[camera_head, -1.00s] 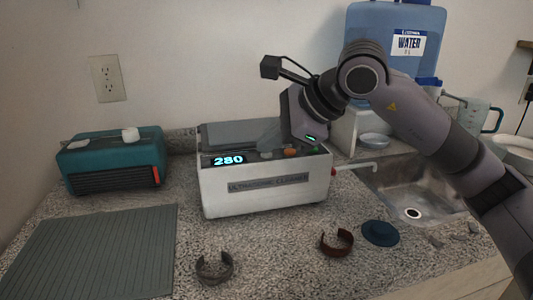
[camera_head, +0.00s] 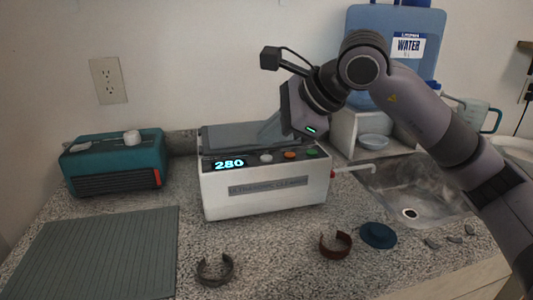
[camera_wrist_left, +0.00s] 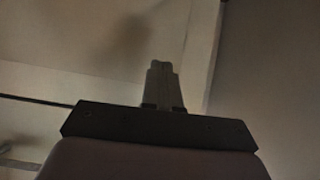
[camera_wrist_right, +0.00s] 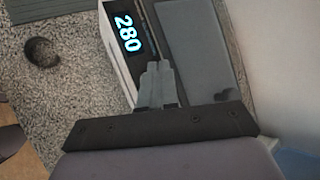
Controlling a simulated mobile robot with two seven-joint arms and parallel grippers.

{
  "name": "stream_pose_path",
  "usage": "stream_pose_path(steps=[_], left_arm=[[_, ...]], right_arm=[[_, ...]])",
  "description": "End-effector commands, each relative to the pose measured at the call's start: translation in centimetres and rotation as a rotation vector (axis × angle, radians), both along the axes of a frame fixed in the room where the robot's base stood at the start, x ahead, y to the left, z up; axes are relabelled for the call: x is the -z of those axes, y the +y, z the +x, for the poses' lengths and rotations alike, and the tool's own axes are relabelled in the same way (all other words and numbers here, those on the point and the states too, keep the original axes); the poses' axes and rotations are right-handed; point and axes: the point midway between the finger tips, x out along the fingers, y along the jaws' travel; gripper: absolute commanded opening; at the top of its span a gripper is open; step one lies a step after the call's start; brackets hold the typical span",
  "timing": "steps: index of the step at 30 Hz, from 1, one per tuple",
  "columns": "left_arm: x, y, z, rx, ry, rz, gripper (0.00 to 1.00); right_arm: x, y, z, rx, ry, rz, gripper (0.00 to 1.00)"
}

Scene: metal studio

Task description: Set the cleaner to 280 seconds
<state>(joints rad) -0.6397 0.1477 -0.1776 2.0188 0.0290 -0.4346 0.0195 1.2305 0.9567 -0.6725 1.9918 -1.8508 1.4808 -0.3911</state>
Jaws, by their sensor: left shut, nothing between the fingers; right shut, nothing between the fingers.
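The ultrasonic cleaner (camera_head: 262,203) is a white box with a grey lid (camera_head: 232,137) on the counter. Its lit display (camera_head: 229,164) reads 280, and the display shows in the right wrist view too (camera_wrist_right: 127,34). Beside it on the panel are a white button (camera_head: 266,157), an orange button (camera_head: 291,154) and a green button (camera_head: 311,152). My right gripper (camera_head: 266,136) is shut and empty, above the lid just behind the buttons, apart from them. In the left wrist view my left gripper (camera_wrist_left: 160,66) is shut and empty, facing bare wall or ceiling.
A teal device (camera_head: 113,163) and a ribbed mat (camera_head: 95,252) are at left. A dark cuff (camera_head: 214,269), a brown cuff (camera_head: 336,244) and a blue lid-like piece (camera_head: 378,235) lie in front. A sink (camera_head: 410,190) and water jug (camera_head: 385,45) are at right.

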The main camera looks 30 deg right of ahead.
Motion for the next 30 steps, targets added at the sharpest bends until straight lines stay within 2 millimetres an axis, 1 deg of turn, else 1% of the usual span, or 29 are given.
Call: stream_pose_path(steps=[1,3,9,12,30], left_arm=[[-0.8,0.0,0.0,0.001,0.0,0.001,0.0],[-1.4,0.0,0.0,0.001,0.0,0.001,0.0],[-3.0,0.0,0.0,0.001,0.0,0.002,0.0],[-3.5,0.0,0.0,0.001,0.0,0.002,0.0],[-3.4,0.1,0.1,0.001,-0.003,0.003,0.0]], right_arm=[[-0.9,0.0,0.0,0.0,-0.001,0.001,0.0],[-1.7,0.0,0.0,0.0,-0.001,0.001,0.0],[-3.7,0.0,0.0,-0.001,0.0,0.001,0.0],[-4.4,0.0,0.0,-0.001,0.0,0.001,0.0],[-4.2,0.0,0.0,-0.001,0.0,0.001,0.0]])
